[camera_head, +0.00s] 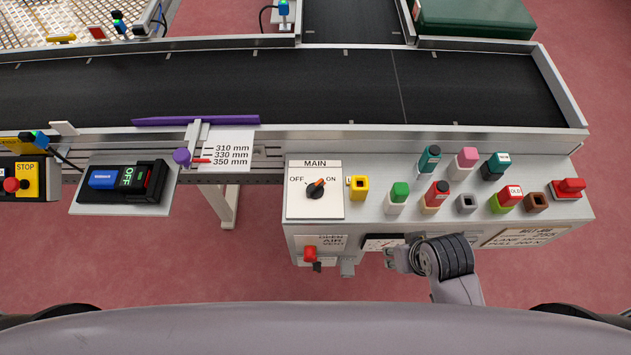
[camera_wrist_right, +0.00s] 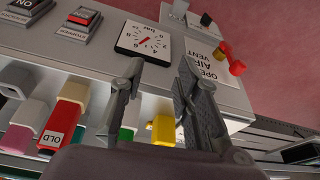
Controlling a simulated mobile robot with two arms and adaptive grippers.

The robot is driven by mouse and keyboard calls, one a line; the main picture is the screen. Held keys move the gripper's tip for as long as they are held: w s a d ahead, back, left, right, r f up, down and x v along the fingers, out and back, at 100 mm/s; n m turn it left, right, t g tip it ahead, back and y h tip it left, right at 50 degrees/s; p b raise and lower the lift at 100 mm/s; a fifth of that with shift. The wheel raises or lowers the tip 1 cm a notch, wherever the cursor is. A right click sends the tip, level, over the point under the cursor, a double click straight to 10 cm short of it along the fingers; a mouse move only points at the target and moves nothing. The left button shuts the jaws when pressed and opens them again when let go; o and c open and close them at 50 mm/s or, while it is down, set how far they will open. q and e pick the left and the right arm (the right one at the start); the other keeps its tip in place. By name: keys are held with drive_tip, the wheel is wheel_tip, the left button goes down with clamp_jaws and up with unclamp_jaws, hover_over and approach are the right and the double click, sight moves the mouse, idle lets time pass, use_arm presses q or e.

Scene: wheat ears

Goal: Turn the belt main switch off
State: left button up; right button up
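The belt main switch (camera_head: 316,189) is a black rotary knob on a white plate (camera_head: 300,208) marked MAIN, OFF and ON, at the left of the control box top. Its orange marker points up and right, toward ON. My right gripper (camera_head: 390,256) is in front of the box, below and to the right of the switch, and apart from it. The right wrist view shows its two fingers spread with an empty gap between them (camera_wrist_right: 160,72). I cannot make out the main switch in that view. My left gripper is not in view.
A yellow block (camera_head: 359,187) stands just right of the switch plate, with several coloured buttons beyond. A red air valve (camera_head: 310,254) and a gauge (camera_wrist_right: 145,41) are on the front. A black conveyor belt (camera_head: 300,88) runs behind. A black-green switch (camera_head: 138,180) is left.

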drive_tip(key=w+a+r+m+y, duration=0.1)
drive_tip(key=w+a+r, duration=0.2)
drive_tip(key=a+r, duration=0.15)
wheel_tip(320, 180, up, 12)
drive_tip(key=m+g+h, duration=0.2)
drive_tip(key=m+g, duration=0.1)
drive_tip(key=m, duration=0.6)
hover_over(315, 185)
wheel_tip(315, 185, down, 18)
drive_tip(key=shift+r+b, duration=0.2)
drive_tip(key=shift+b, duration=0.5)
clamp_jaws()
